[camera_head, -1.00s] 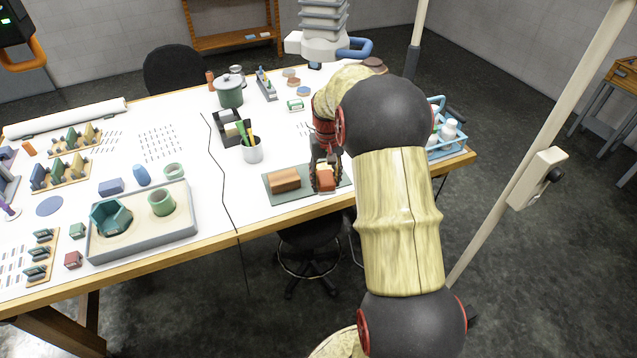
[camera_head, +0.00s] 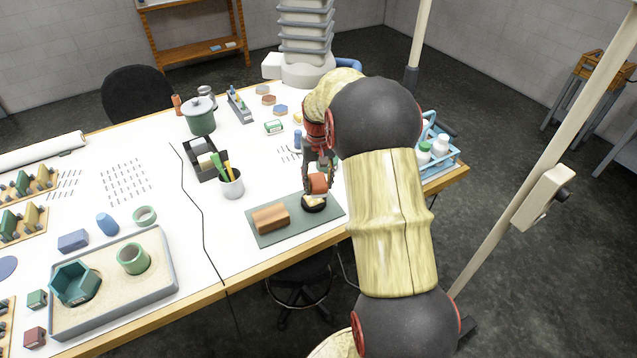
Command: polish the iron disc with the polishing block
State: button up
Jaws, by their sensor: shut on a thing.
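My gripper (camera_head: 316,175) is above the right part of the green-grey mat (camera_head: 263,238), shut on a small reddish-brown piece (camera_head: 318,184) that I take to be the polishing block. Just below it a dark round piece (camera_head: 314,208), which looks like the iron disc, lies on the mat with a pale yellow patch or piece on top. I cannot tell whether the held block touches it. A brown rounded block (camera_head: 270,218) lies on the mat to the left. My arm hides the area right of the gripper.
A white cup with pens (camera_head: 231,186) and a black tray (camera_head: 203,160) stand behind the mat. A grey sand tray (camera_head: 165,283) is at the left. A blue basket with bottles (camera_head: 449,163) is at the right. The table's front edge runs close to the mat.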

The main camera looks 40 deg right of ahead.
jog(key=b, duration=0.4)
send_over(318, 207)
jog(key=shift+f, duration=2.95)
jog(key=shift+f+b, duration=0.45)
jog(key=shift+f, duration=0.6)
jog(key=shift+w+d+r+p, duration=0.1)
jog(key=shift+w+d+p, duration=0.15)
jog(key=shift+w, duration=0.35)
jog(key=shift+w+d+r+p, duration=0.1)
jog(key=shift+w+p, duration=0.15)
jog(key=shift+w, duration=0.3)
jog(key=shift+w+d+f+p, duration=0.1)
jog(key=shift+w+d+p, duration=0.1)
jog(key=shift+w, duration=0.5)
jog(key=shift+w+d+f+p, duration=0.1)
jog(key=shift+w+d+p, duration=0.15)
jog(key=shift+w, duration=0.4)
jog(key=shift+w+d+p, duration=0.15)
jog(key=shift+w+p, duration=0.05)
jog(key=shift+w, duration=0.5)
jog(key=shift+s, duration=0.1)
jog(key=shift+s+a, duration=0.25)
jog(key=shift+s, duration=0.55)
jog(key=shift+s+a, duration=0.2)
jog(key=shift+s, duration=0.55)
jog(key=shift+s+a+f, duration=0.1)
jog(key=shift+s+a, duration=0.2)
jog(key=shift+s, duration=0.55)
jog(key=shift+s+a, duration=0.25)
jog(key=shift+s, duration=0.55)
